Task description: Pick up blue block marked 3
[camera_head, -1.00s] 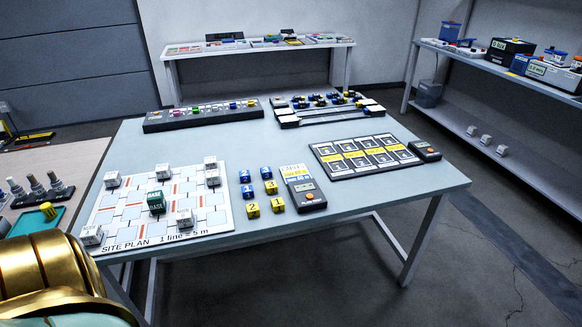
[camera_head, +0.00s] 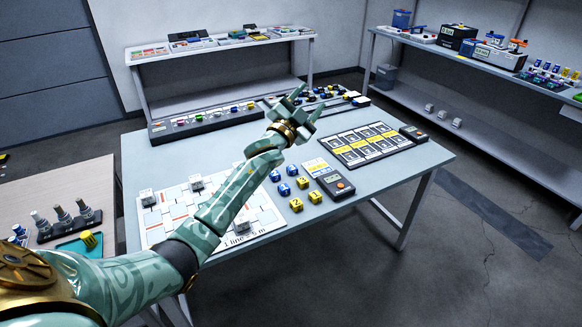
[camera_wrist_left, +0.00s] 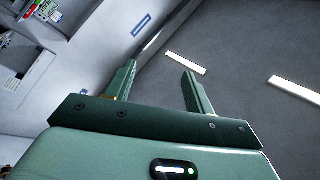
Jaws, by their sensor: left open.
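Three small blue blocks sit on the table (camera_head: 385,178): one at the left (camera_head: 275,176), one in front of it (camera_head: 284,190), and one to the right (camera_head: 292,170). Their markings are too small for me to tell which is the 3. My left gripper (camera_head: 308,102) is raised above the far part of the table, beyond the blocks, with its fingers pointing up and away. It is open and empty, as the left wrist view (camera_wrist_left: 158,72) also shows. No block shows in that view. My right gripper is not in view.
Yellow blocks (camera_head: 297,205) sit close beside the blue ones. A meter (camera_head: 333,183) lies right of them, and a card tray (camera_head: 360,145) further right. My left arm covers much of the site plan (camera_head: 158,228). A row of coloured parts (camera_head: 205,121) stands behind.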

